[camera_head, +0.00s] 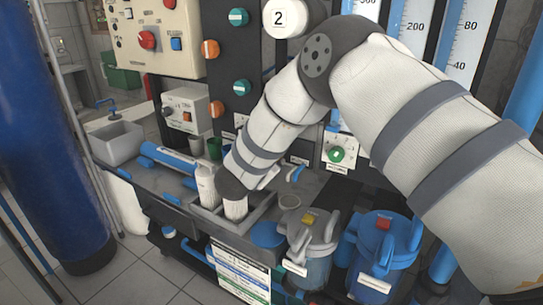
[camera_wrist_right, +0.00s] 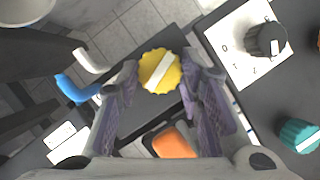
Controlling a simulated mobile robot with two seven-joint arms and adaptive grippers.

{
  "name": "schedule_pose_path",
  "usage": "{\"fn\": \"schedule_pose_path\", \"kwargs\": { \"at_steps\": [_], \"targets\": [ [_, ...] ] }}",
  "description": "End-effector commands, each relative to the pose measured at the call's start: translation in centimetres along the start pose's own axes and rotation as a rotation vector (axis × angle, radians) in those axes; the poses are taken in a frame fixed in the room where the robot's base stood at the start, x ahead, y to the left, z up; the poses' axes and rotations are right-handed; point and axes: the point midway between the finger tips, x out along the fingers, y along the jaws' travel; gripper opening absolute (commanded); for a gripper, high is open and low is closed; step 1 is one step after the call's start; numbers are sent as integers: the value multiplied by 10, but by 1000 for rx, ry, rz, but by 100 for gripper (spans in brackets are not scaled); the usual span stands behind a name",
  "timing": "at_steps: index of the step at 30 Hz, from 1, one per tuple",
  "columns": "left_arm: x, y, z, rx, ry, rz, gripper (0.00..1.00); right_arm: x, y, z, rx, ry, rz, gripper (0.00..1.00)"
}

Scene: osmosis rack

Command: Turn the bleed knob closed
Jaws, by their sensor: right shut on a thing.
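A round yellow knob (camera_wrist_right: 158,69) with a ribbed edge and a white bar across its face shows in the right wrist view. The bar runs diagonally, from lower left to upper right. I cannot read a label that names it as the bleed knob. My right gripper (camera_wrist_right: 160,79) is shut on this knob, with one purple-padded finger on each side of it. In the head view my right arm reaches across the rack and hides the yellow knob and the right gripper. My left gripper is in neither view.
In the wrist view, a black knob on a white plate (camera_wrist_right: 240,60), a teal knob (camera_wrist_right: 299,135) and an orange part (camera_wrist_right: 173,142) lie close by. In the head view, filter housings (camera_head: 312,240) stand below my arm, and a blue tank (camera_head: 45,140) stands left.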

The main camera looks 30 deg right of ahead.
Motion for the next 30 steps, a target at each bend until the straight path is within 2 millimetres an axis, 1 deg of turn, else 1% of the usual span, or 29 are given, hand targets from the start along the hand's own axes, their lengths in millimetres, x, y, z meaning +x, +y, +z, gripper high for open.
{"fn": "schedule_pose_path", "kwargs": {
  "at_steps": [14,15,17,18,26,28,30],
  "targets": [
    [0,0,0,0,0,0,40,0,1,0,15,0,-5,6],
    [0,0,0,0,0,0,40,0,1,0,15,0,-5,36],
    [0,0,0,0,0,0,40,0,1,0,15,0,-5,50],
    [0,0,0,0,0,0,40,0,1,0,15,0,-5,54],
    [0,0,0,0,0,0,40,0,0,0,15,0,-6,54],
    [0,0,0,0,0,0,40,-5,0,1,15,-1,-7,54],
    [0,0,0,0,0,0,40,-18,-1,0,14,-2,-8,54]
  ]
}}
